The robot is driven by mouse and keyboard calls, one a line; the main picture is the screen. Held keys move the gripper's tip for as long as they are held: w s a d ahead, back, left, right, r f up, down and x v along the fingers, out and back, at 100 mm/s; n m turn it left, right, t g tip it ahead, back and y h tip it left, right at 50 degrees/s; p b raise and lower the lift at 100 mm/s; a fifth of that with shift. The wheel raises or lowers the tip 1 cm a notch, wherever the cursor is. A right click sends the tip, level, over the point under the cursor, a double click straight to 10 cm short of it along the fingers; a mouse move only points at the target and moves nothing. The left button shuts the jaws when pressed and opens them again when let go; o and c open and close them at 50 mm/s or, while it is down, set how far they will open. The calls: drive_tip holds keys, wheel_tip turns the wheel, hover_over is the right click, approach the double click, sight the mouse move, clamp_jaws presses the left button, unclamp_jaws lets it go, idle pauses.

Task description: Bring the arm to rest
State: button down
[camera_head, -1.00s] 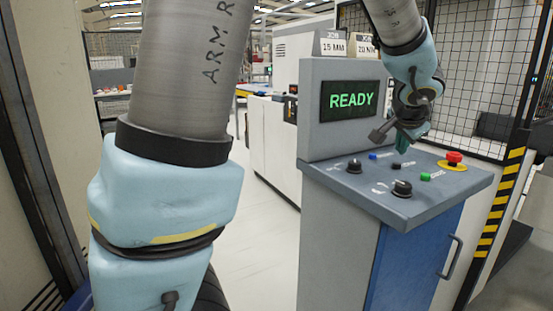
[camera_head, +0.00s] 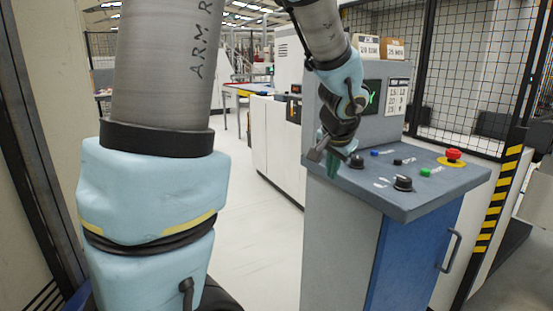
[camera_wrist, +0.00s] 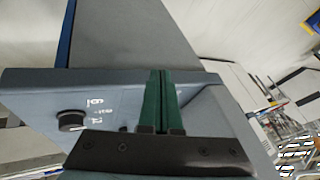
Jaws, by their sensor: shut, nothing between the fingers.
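My gripper (camera_head: 331,166) hangs from my arm at the left edge of the control console (camera_head: 425,200) in the head view, pointing down. Its green fingers are closed together in the wrist view (camera_wrist: 161,100), with nothing between them. In the wrist view the console top (camera_wrist: 35,90) lies beyond and below the fingers, with a black knob (camera_wrist: 71,120) to their left. Whether the fingers touch the console cannot be told. My wrist and forearm hide most of the console's screen in the head view.
The console carries a red emergency button (camera_head: 453,155), a green button (camera_head: 425,172), a blue button (camera_head: 375,153) and black knobs (camera_head: 403,183). A white machine (camera_head: 277,140) stands behind. Mesh fencing (camera_head: 480,60) and a striped post (camera_head: 497,205) are at right. Open floor (camera_head: 250,230) lies left of the console.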

drive_tip(key=s+a+f+n+g, duration=0.1)
drive_tip(key=s+a+f+n, duration=0.1)
drive_tip(key=a, duration=0.4)
drive_tip(key=s+a+f+n+g, duration=0.2)
drive_tip(key=s+a+f+n, duration=0.1)
drive_tip(key=s+a, duration=0.2)
drive_tip(key=s+a+f+n+g, duration=0.1)
drive_tip(key=s+a+f+n, duration=0.2)
drive_tip(key=a, duration=0.6)
drive_tip(key=shift+s+f+g+y, duration=0.3)
drive_tip(key=shift+s+g+y, duration=0.1)
drive_tip(key=shift+s, duration=0.35)
